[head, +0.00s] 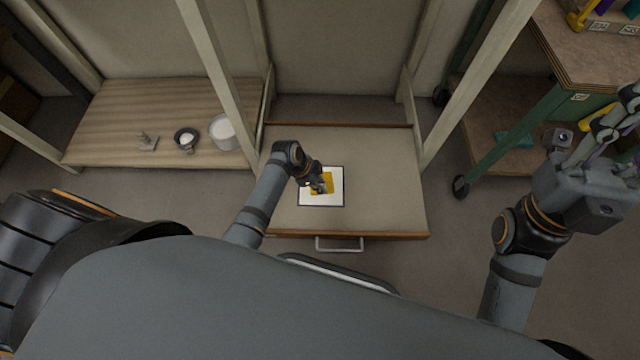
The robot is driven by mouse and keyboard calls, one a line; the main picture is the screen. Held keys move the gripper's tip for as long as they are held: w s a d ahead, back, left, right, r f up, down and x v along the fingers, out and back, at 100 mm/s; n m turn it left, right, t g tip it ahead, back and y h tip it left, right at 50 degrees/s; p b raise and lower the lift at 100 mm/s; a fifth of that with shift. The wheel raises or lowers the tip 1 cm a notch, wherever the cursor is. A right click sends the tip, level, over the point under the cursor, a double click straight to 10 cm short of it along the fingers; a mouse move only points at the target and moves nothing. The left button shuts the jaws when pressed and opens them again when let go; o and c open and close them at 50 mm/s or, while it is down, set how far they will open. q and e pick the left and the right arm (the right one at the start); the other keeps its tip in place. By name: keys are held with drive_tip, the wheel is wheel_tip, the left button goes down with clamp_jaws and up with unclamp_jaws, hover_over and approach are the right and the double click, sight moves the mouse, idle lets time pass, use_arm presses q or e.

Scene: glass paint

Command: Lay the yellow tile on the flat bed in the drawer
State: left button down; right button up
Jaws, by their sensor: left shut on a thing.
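The yellow tile (326,178) is over the flat bed (335,198), a white square with a dark edge in the open drawer (390,190). My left gripper (321,188) is shut on the tile and covers part of it. From above I cannot tell whether the tile touches the bed. My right gripper (618,125) is at the right edge, far from the drawer. Its fingers are partly cut off by the frame, so its opening is unclear.
The drawer has a metal handle (339,245) at its front. A wooden shelf (110,120) at left carries a white container (222,130), a dark bowl (186,138) and a small metal item (147,141). A green-legged cart (545,120) stands at right. Pale posts flank the drawer.

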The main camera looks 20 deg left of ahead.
idle(0.4)
use_arm(q)
drive_tip(key=shift+r+p, duration=0.1)
drive_tip(key=shift+p, duration=0.35)
drive_tip(key=shift+f, duration=0.35)
idle(0.4)
drive_tip(key=shift+p, duration=0.45)
drive_tip(key=shift+f, duration=0.1)
drive_tip(key=shift+f, duration=0.2)
idle(0.6)
